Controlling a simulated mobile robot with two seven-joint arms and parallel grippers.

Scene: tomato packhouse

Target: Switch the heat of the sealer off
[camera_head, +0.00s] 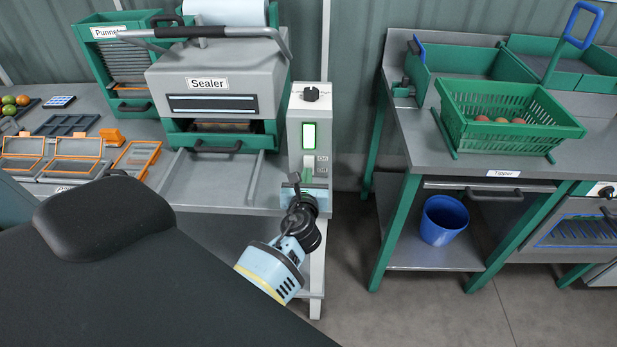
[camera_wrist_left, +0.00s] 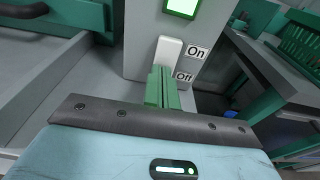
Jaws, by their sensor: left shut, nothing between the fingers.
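The grey sealer (camera_head: 205,75) stands on the bench, with a pale control box (camera_head: 299,109) at its right side. A panel (camera_head: 310,136) on the box is lit white-green with a green border; it also shows in the left wrist view (camera_wrist_left: 183,5). Below it is a pale rocker switch (camera_wrist_left: 169,48), beside the labels On above and Off below. My left gripper (camera_head: 307,176) is shut and empty, just below the switch. In the left wrist view its green fingertips (camera_wrist_left: 161,72) overlap the rocker's lower end; I cannot tell whether they touch. My right gripper is not in view.
A black knob (camera_head: 311,94) tops the box. The sealer's tray (camera_head: 210,180) lies left of my gripper. Orange-framed trays (camera_head: 75,157) sit further left. The tipper table (camera_head: 490,165) with a green crate (camera_head: 510,118) stands right, across a floor gap.

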